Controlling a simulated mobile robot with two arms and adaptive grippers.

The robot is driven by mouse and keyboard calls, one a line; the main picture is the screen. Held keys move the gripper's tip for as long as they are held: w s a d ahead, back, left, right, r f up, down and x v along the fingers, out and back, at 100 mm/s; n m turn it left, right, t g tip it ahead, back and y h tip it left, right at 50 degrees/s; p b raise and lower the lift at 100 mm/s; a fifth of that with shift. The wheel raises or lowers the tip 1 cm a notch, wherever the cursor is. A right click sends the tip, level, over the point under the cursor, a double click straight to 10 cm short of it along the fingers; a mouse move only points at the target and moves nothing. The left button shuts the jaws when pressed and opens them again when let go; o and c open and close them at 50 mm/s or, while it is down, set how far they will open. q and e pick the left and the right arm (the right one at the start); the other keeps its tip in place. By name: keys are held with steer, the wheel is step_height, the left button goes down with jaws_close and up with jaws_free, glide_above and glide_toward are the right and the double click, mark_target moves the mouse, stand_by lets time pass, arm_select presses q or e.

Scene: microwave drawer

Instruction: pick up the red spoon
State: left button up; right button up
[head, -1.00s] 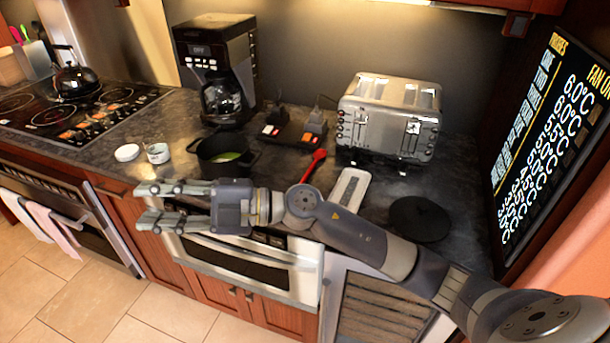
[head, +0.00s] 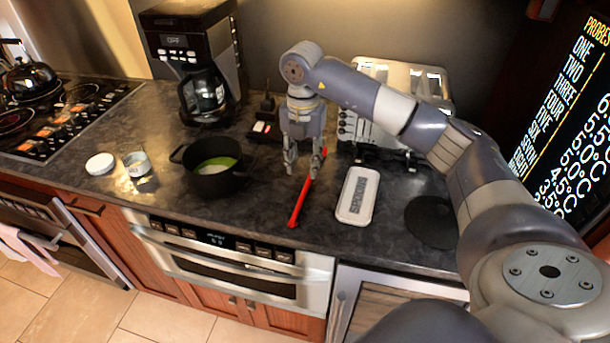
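The red spoon (head: 301,201) lies on the dark countertop, between the black pot and the white tray. Its handle end points toward the counter's front edge. My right gripper (head: 304,170) points down over the far part of the spoon. Its fingers are apart, one on each side, with the right finger overlapping the spoon in the picture. The gripper partly hides the spoon's far end, and I cannot tell whether it touches the spoon. My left gripper is out of view.
A black pot (head: 213,185) with green contents stands left of the spoon. A white tray (head: 346,214) and a round black disc (head: 431,222) lie to the right. A toaster (head: 434,83) stands behind my arm, and a coffee maker (head: 200,65) stands at the back left.

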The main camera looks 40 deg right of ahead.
mark_target(303, 193)
step_height(303, 193, down, 3)
steer(key=shift+s, duration=0.15)
steer(key=shift+a+f+p, duration=0.1)
steer(key=shift+f+p, duration=0.2)
steer(key=shift+p, duration=0.15)
steer(key=f+p, duration=0.1)
steer(key=f, duration=0.1)
steer(key=f+p, duration=0.1)
steer(key=f, duration=0.1)
steer(key=shift+s+a+f, duration=0.15)
steer(key=shift+s+a, duration=0.05)
steer(key=shift+f, duration=0.25)
steer(key=shift+w, duration=0.1)
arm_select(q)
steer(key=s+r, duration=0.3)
arm_select(e)
jaws_close()
